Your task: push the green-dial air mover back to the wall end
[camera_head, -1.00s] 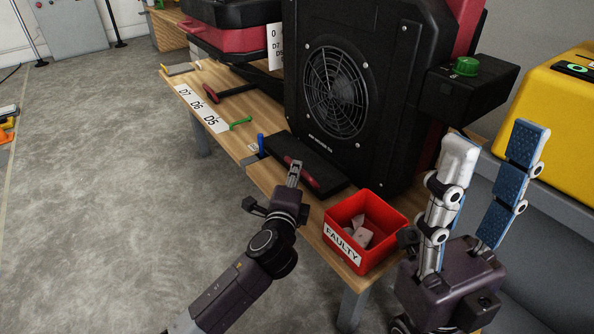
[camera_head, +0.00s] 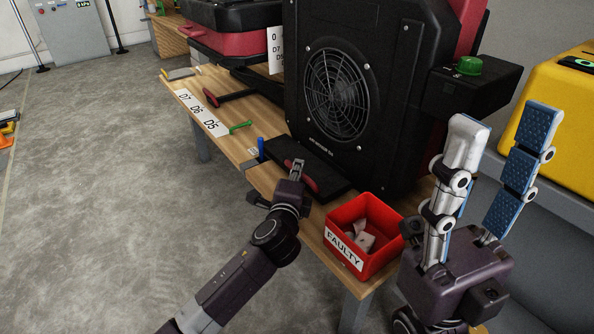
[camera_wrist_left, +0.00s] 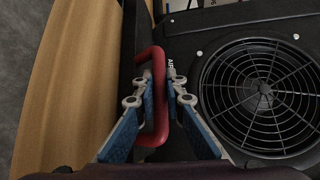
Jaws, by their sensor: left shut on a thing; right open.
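The air mover (camera_head: 350,75) is a large black box with a round grille and a green dial (camera_head: 467,66) on a side housing. It stands upright on the wooden bench. A red handle (camera_head: 300,178) sits on its dark foot plate. My left gripper (camera_head: 298,165) is at this handle at the front edge of the bench. In the left wrist view its blue-padded fingers (camera_wrist_left: 160,95) are shut around the red handle (camera_wrist_left: 160,60), beside the grille (camera_wrist_left: 262,92). My right gripper (camera_head: 495,130) is open and empty, pointing up in front of the bench's right part.
A red bin labelled FAULTY (camera_head: 345,255) holds pale pieces close to the right of my left gripper. A D7, D6, D5 label strip (camera_head: 202,112), a green tool (camera_head: 240,127) and a blue one (camera_head: 260,146) lie leftward. A yellow case (camera_head: 553,110) stands at right.

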